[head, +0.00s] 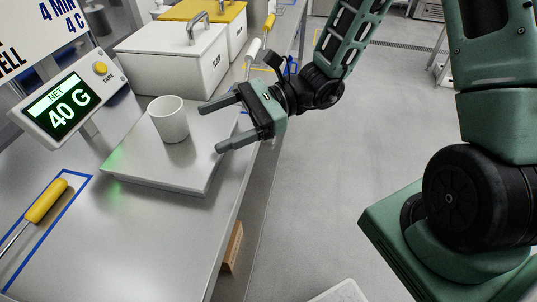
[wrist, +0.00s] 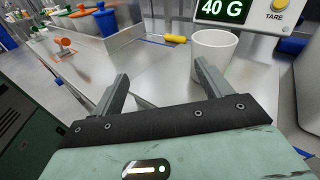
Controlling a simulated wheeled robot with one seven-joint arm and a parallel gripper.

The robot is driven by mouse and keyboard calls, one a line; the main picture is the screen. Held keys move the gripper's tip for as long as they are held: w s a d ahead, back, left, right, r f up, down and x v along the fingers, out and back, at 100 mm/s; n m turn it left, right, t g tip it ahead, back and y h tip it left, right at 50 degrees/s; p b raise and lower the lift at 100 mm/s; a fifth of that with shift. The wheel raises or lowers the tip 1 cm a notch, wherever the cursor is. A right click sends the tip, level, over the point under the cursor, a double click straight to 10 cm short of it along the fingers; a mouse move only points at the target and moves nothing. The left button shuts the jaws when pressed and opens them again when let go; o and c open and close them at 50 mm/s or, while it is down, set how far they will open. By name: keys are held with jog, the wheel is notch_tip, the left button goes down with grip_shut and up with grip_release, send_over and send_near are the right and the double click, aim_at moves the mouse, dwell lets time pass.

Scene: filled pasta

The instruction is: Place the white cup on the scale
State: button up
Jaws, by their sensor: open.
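The white cup (head: 168,119) stands upright on the flat metal plate of the scale (head: 190,166). The scale's display (head: 62,105) reads NET 40 G. My gripper (head: 220,124) is open and empty, to the right of the cup, with its fingers pointing at it and a gap between. In the wrist view the cup (wrist: 214,52) stands beyond the right finger of my gripper (wrist: 160,82), which hides part of its lower side. The scale plate (wrist: 160,75) lies beyond the fingers.
White lidded bins (head: 175,62) stand behind the scale, one with a yellow lid. A yellow-handled tool (head: 46,200) lies in a blue taped outline at the left. The counter front is clear.

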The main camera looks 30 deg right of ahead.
jog(key=s+a+n+g+h, duration=0.2)
jog(key=s+n+g+h, duration=0.4)
jog(key=s+n, duration=0.4)
jog(key=s+d+r+n+t+h, duration=0.1)
jog(key=s+d+n+t+h, duration=0.4)
jog(key=n+h, duration=0.5)
jog(key=n, duration=0.4)
jog(key=shift+s+d+t, duration=0.3)
jog(key=shift+s+t, duration=0.05)
jog(key=shift+t, duration=0.05)
dwell(0.4)
